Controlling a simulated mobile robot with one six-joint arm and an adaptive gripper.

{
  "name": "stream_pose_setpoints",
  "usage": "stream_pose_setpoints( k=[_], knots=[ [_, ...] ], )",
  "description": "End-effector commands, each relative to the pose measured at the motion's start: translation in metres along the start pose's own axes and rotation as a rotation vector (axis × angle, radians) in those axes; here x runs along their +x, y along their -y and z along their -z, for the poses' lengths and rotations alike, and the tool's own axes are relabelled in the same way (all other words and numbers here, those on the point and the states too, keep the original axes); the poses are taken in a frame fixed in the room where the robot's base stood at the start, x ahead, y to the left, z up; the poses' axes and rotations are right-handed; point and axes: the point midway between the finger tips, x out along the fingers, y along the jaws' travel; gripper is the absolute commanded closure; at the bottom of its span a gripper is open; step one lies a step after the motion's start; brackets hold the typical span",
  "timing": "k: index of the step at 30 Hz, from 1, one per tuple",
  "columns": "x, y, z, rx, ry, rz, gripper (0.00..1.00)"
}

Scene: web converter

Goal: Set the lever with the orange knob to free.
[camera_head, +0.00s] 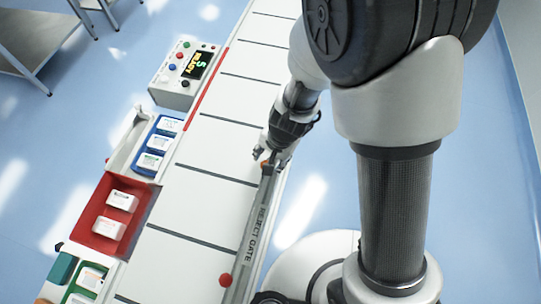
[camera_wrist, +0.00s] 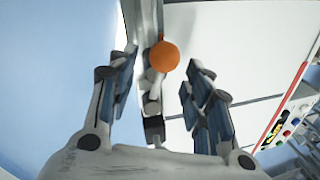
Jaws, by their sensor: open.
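The orange knob (camera_wrist: 164,56) shows clearly in the wrist view, between and just beyond my open fingers. Grey jointed parts (camera_wrist: 152,92) run below it, with a dark piece (camera_wrist: 154,127) at their lower end. In the head view only a little of the orange knob (camera_head: 265,164) shows at the far end of the reject gate bar. My gripper (camera_head: 270,157) is right above it there, with fingers apart. In the wrist view my gripper (camera_wrist: 161,68) is open and empty, one finger on each side of the knob. Contact cannot be told. No "free" marking is readable.
The grey bar marked REJECT GATE (camera_head: 257,232) runs along the right edge of the white conveyor (camera_head: 205,195); a red ball (camera_head: 225,280) is at its near end. A control box (camera_head: 187,75), a blue tray (camera_head: 139,170) and a red tray (camera_head: 93,207) line the left side.

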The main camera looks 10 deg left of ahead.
Motion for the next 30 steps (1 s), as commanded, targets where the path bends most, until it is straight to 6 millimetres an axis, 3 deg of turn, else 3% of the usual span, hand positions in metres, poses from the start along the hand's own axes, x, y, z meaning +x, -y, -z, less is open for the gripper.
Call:
stream_pose_setpoints(
  k=[8, 11, 21, 30],
  knots=[
    [-0.011, 0.001, 0.0, 0.0, 0.001, 0.003, 0.54],
    [-0.024, 0.001, 0.001, -0.002, -0.002, 0.003, 0.54],
    [-0.094, 0.001, 0.001, 0.0, -0.004, 0.004, 0.54],
    [-0.12, 0.0, 0.0, 0.001, -0.001, 0.001, 0.54]
  ],
)
